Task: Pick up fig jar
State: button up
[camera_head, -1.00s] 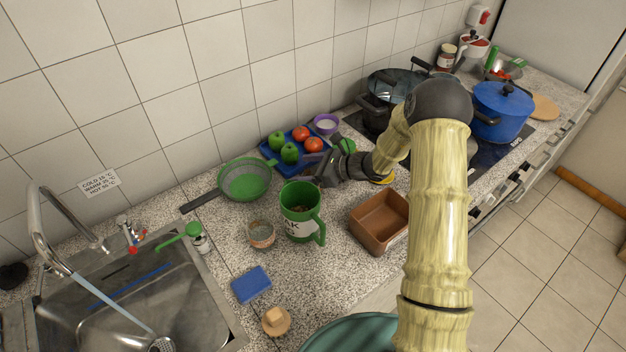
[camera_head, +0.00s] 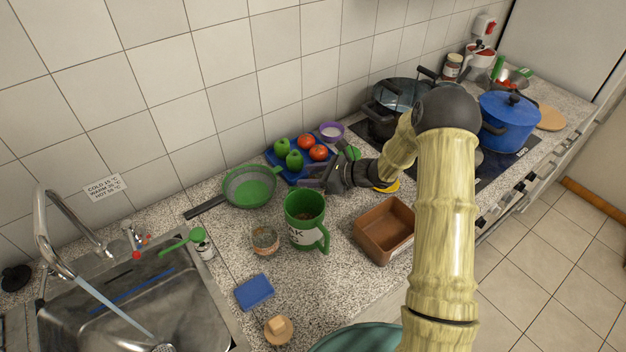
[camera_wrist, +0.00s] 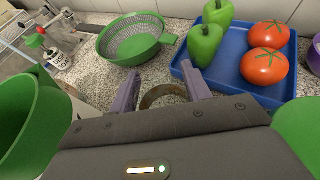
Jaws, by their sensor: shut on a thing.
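My gripper (camera_wrist: 160,76) has its two purple-grey fingers on either side of a small round thing with a brownish rim, which I take to be the fig jar (camera_wrist: 150,94). The gripper is shut on it. Only its rim and top show in the wrist view; the gripper body hides the rest, and no label shows. In the head view, my gripper (camera_head: 308,178) is low over the counter, in front of the blue tray and behind the green mug. The jar cannot be made out there.
The blue tray (camera_wrist: 232,62) with peppers and tomatoes is just behind the fingers. A green strainer (camera_head: 250,187) and green mug (camera_head: 306,238) are to the left. A glass container (camera_head: 265,241) stands beside the mug. A brown box (camera_head: 385,230) is on the right.

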notch_tip(320, 180, up, 10)
jog(key=b, duration=0.1)
jog(key=shift+f, duration=0.2)
dwell(0.5)
